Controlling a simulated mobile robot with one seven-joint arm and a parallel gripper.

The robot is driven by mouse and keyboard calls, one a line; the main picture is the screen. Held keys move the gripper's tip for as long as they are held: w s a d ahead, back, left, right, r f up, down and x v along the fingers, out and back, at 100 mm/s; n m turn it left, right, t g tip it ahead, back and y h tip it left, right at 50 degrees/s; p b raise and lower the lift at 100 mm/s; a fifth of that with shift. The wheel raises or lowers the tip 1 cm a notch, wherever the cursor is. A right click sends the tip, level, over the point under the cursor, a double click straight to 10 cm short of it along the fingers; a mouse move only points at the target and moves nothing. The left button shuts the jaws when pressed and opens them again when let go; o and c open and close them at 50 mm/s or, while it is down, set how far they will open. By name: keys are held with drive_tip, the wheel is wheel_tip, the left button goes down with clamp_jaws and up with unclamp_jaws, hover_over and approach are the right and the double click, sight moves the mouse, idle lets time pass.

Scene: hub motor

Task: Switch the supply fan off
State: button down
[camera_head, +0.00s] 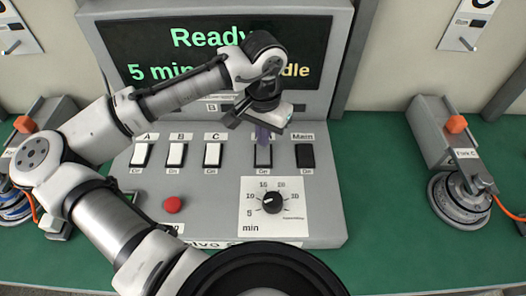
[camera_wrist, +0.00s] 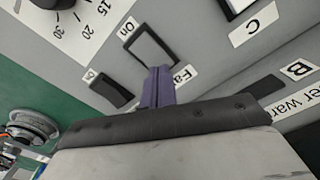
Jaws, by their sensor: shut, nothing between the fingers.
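The fan switch (camera_head: 263,158) is a rocker on the grey control panel, between switch C and the Main switch.
White switches A (camera_head: 141,154), B (camera_head: 177,154) and C (camera_head: 212,154) stand left, the black Main switch (camera_head: 305,155) right. A red button (camera_head: 173,205) and a timer dial (camera_head: 272,202) are below. The screen (camera_head: 150,40) behind reads "Ready".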

drive_tip(key=shift+f+b, duration=0.4)
drive_tip(key=shift+f, duration=0.35)
idle(0.3)
wheel_tip(320, 180, up, 7)
drive_tip(key=p, duration=0.6)
drive_tip(key=shift+r+p, duration=0.1)
drive_tip(key=shift+p, duration=0.3)
